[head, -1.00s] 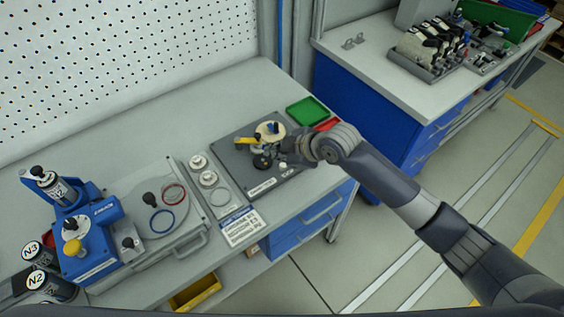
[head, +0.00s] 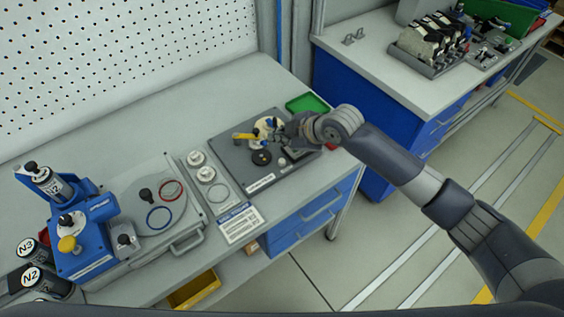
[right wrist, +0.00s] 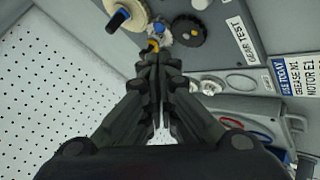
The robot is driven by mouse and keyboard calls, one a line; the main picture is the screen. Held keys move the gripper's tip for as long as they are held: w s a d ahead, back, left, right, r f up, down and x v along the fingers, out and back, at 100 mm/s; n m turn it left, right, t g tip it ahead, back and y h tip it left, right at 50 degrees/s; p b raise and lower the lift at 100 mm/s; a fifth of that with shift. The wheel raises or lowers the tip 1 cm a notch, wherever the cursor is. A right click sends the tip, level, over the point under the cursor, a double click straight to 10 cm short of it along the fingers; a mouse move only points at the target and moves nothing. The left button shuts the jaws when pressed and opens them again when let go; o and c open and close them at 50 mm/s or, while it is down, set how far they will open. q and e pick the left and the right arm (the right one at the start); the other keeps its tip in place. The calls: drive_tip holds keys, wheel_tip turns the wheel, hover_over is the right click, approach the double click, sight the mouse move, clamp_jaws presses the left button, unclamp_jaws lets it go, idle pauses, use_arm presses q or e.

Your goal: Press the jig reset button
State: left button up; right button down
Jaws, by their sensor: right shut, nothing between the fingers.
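The jig is a dark grey plate (head: 232,160) on the bench, with a cream disc (head: 262,128), a yellow handle (head: 243,136) and a black round knob (head: 261,158). A small pale round piece (head: 282,162) sits near its front right; I cannot tell whether it is the reset button. My right gripper (head: 279,132) is shut and empty, over the jig's right part beside the disc. In the right wrist view its fingertips (right wrist: 157,58) point at the yellow part and a small whitish piece (right wrist: 160,36); contact cannot be told. My left gripper is not in view.
A green tray (head: 307,103) lies just behind my right wrist. A strip with white round parts (head: 205,174) and a printed card (head: 240,223) lie left of the jig. A blue press (head: 82,240) stands further left. The back of the bench is clear.

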drive_tip(key=b, duration=0.5)
hover_over(280, 163)
wheel_tip(280, 163, down, 6)
drive_tip(key=shift+f, duration=0.65)
idle(0.5)
drive_tip(key=shift+f, duration=0.35)
drive_tip(key=shift+f+b, duration=0.5)
drive_tip(key=shift+f, duration=0.15)
idle(0.6)
drive_tip(key=shift+r, duration=0.1)
drive_tip(key=shift+r+p, duration=0.9)
drive_tip(key=shift+p, duration=0.05)
drive_tip(key=shift+r, duration=0.1)
